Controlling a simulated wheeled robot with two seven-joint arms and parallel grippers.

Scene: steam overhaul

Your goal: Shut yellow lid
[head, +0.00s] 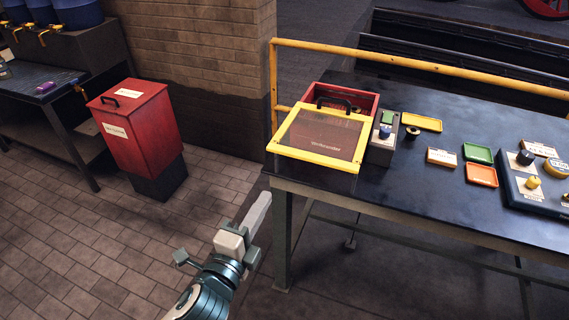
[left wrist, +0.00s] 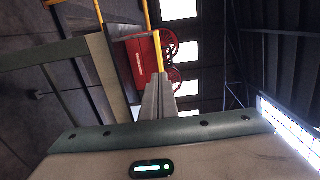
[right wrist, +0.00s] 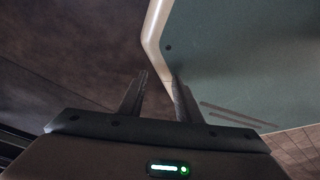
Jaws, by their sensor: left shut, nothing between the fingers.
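The yellow lid (head: 318,158) is a yellow frame with a dark see-through panel. It shows at the left end of the dark table in the head view. A black handle (head: 333,103) is at its far edge. The red box (head: 369,99) shows behind and beside it, with part of its inside uncovered; I cannot tell how the lid is joined to it. My left gripper (head: 262,203) is shut and empty, in front of the table's left end, below and left of the lid, apart from it. My right gripper (right wrist: 158,80) is open and empty in the right wrist view.
The table (head: 420,212) holds a grey block with buttons (head: 382,147), small trays (head: 478,153) and a control panel (head: 535,195) to the right. A yellow rail (head: 420,62) runs behind it. A red bin (head: 135,125) stands at left. Brick floor between is clear.

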